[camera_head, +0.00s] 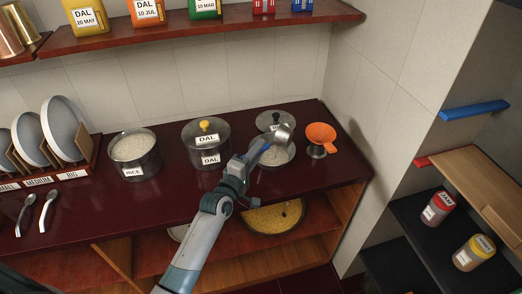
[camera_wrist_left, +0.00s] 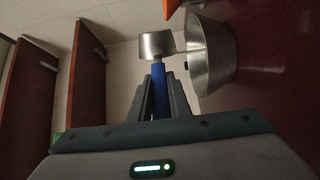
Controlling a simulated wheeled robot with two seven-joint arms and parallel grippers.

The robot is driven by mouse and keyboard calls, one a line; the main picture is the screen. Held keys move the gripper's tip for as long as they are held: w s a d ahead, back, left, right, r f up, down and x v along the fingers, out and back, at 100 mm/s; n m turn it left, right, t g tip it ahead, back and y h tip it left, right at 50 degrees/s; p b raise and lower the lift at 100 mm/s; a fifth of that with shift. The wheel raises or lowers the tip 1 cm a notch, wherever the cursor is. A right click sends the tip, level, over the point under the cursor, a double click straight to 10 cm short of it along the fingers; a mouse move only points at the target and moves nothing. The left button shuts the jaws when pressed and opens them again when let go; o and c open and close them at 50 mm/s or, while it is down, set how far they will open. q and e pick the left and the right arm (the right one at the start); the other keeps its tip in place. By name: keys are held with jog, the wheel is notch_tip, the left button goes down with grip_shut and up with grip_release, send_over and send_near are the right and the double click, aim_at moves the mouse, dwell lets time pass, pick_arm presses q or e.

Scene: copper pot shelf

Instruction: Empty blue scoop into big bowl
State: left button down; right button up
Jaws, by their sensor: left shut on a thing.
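My left gripper (camera_head: 258,156) is shut on the blue handle of the scoop, over the counter. The scoop's steel cup (camera_head: 284,133) is tipped over the steel bowl (camera_head: 277,160), which has pale contents. In the left wrist view, the blue handle (camera_wrist_left: 160,88) sits between my fingers (camera_wrist_left: 158,98). The scoop's cup (camera_wrist_left: 157,44) is beside the steel bowl (camera_wrist_left: 215,62) there. The inside of the cup is hidden. A wide bowl of yellow grain (camera_head: 272,218) stands on the lower shelf, partly behind my arm. My right gripper is not in view.
An orange funnel (camera_head: 321,136) stands right of the bowl. A lidded DAL pot (camera_head: 205,145) and an open RICE pot (camera_head: 135,155) stand to the left. Plates (camera_head: 63,129) stand in a rack and spoons (camera_head: 48,209) lie at far left. The front counter is partly clear (camera_head: 140,205).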

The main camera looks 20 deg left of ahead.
pick_arm(q)
jog(key=n, duration=0.2)
jog(key=a+f+n, duration=0.1)
jog(key=n, duration=0.2)
jog(key=shift+w+a+f+n, duration=0.1)
jog(key=shift+a+f+n, duration=0.2)
jog(key=shift+n, duration=0.1)
dwell(1.2)
